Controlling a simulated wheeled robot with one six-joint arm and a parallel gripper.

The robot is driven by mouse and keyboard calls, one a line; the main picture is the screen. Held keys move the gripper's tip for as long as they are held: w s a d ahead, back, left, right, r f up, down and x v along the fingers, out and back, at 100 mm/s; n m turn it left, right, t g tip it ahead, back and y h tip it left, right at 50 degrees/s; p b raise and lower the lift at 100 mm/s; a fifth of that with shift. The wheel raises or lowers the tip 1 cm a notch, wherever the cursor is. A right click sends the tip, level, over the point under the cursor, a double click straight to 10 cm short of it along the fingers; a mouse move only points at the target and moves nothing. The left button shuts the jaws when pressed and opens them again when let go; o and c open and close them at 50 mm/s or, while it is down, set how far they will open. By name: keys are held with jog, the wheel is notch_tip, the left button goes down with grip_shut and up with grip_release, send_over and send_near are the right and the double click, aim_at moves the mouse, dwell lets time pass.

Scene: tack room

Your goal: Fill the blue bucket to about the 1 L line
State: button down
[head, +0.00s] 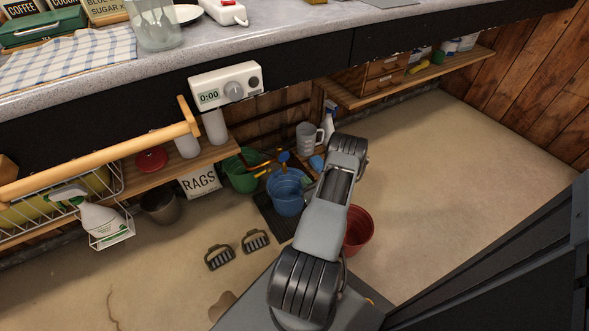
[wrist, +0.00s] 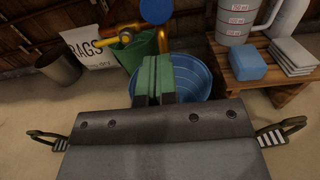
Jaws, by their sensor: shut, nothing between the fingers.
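The blue bucket (head: 289,198) stands upright on a dark mat (head: 268,217) on the floor. In the wrist view the bucket (wrist: 193,78) is just beyond my gripper, which covers part of it; ridges or lines show inside, but I cannot read a water level. A blue round knob-like part (wrist: 157,10) on a stem and a yellow pipe-like part (wrist: 124,33) are behind and left of the bucket; I cannot tell how they join. My gripper (wrist: 154,78) is shut and empty, its green-tipped fingers together in front of the bucket. In the head view my arm hides the gripper.
A green bucket (head: 238,177) stands left of the blue one, a red bucket (head: 358,230) right. A marked jug (wrist: 237,18), blue sponge (wrist: 247,64) and folded cloths (wrist: 292,54) sit on a low wooden stand. The floor at right is clear.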

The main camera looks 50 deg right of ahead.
aim_at(285, 157)
jog(key=b+x, duration=0.5)
jog(key=x, duration=0.8)
jog(key=shift+w, duration=0.3)
